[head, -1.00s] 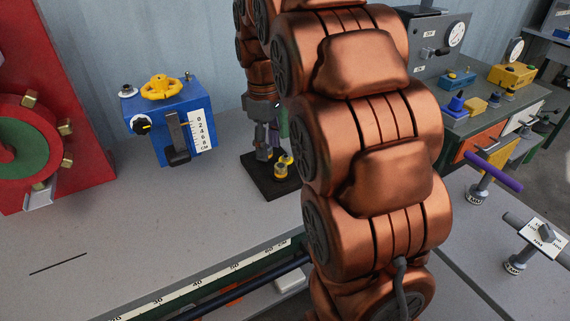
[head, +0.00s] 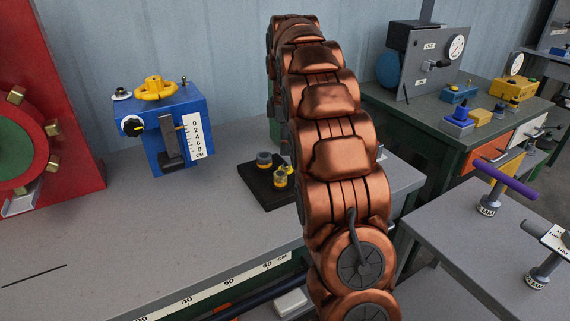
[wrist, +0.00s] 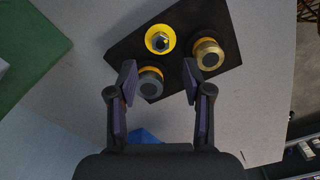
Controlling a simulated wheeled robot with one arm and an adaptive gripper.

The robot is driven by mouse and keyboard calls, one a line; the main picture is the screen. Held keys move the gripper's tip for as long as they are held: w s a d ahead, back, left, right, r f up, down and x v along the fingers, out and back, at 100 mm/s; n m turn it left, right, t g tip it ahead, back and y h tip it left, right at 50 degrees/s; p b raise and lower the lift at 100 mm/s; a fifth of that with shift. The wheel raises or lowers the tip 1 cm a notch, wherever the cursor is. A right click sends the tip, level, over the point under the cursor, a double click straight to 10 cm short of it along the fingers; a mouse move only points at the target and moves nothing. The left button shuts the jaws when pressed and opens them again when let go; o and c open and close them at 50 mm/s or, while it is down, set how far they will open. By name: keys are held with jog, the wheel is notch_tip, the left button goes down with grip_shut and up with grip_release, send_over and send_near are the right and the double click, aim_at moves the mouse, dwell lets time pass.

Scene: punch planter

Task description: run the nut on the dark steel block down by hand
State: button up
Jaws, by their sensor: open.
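A flat dark block (wrist: 185,20) lies on the grey bench, with three fittings on it in the wrist view. A dark grey nut (wrist: 150,85) sits on a yellow ring nearest my gripper. A brass-coloured nut (wrist: 207,55) is at the right, and a small hex nut (wrist: 159,41) sits on a yellow disc at the back. My gripper (wrist: 160,80) is open and empty above the block, with the grey nut between its fingers in the picture, nearer the left finger. Contact is not visible. The head view shows the block (head: 262,190) partly hidden by my arm; my gripper is hidden there.
A blue box (head: 182,130) with a yellow handwheel stands left of the block. A red machine (head: 60,120) is at the far left. A ruled rail (head: 215,290) runs along the bench front. A purple-handled tool (head: 508,182) stands on the right bench.

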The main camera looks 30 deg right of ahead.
aim_at(285, 166)
notch_tip(285, 166, down, 7)
jog(key=shift+r, duration=0.1)
dwell(0.3)
grip_shut()
dwell(0.4)
